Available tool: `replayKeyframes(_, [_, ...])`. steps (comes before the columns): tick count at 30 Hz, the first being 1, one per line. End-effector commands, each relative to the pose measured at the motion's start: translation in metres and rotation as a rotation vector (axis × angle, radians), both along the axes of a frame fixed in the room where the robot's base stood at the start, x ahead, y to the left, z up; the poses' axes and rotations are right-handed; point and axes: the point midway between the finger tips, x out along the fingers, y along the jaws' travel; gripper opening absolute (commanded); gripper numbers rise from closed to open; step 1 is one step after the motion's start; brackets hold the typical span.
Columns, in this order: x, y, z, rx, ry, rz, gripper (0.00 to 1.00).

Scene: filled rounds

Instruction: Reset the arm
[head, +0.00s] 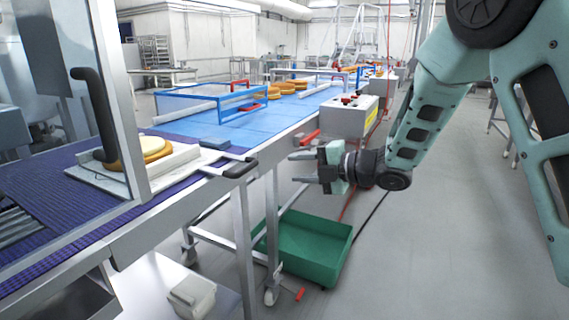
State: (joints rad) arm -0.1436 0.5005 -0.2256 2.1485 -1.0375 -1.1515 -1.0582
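My gripper (303,168) is at the end of my teal arm, which reaches in from the right. It points left, with its two fingers apart and nothing between them. It hangs in the air over the aisle, beside the conveyor's right edge and above a green crate (318,272) on the floor.
The blue conveyor (235,130) carries several round cakes (283,87) far back. A nearer round (140,150) lies on a white board (172,168) beside a clear panel with a black handle (97,112). A grey control box (346,117) stands at the conveyor's side. Floor at right is clear.

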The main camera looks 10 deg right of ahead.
Motion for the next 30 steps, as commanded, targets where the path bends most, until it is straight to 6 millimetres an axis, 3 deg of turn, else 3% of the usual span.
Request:
replayKeyframes(6, [-0.011,0.025,0.030,0.068,0.250,-0.222,0.38])
replayKeyframes(11, [-0.056,0.046,0.041,0.149,0.587,-0.486,0.38])
replayKeyframes(14, [-0.103,0.055,0.043,0.181,0.806,-0.652,0.38])
replayKeyframes(17, [-0.161,0.061,0.045,0.192,1.024,-0.826,0.38])
replayKeyframes(21, [-0.253,0.062,0.050,0.163,1.290,-1.071,0.38])
replayKeyframes(24, [-0.308,0.059,0.054,0.127,1.419,-1.217,0.38])
replayKeyframes(27, [-0.345,0.055,0.058,0.092,1.497,-1.321,0.38])
replayKeyframes(30, [-0.366,0.052,0.060,0.070,1.537,-1.380,0.38])
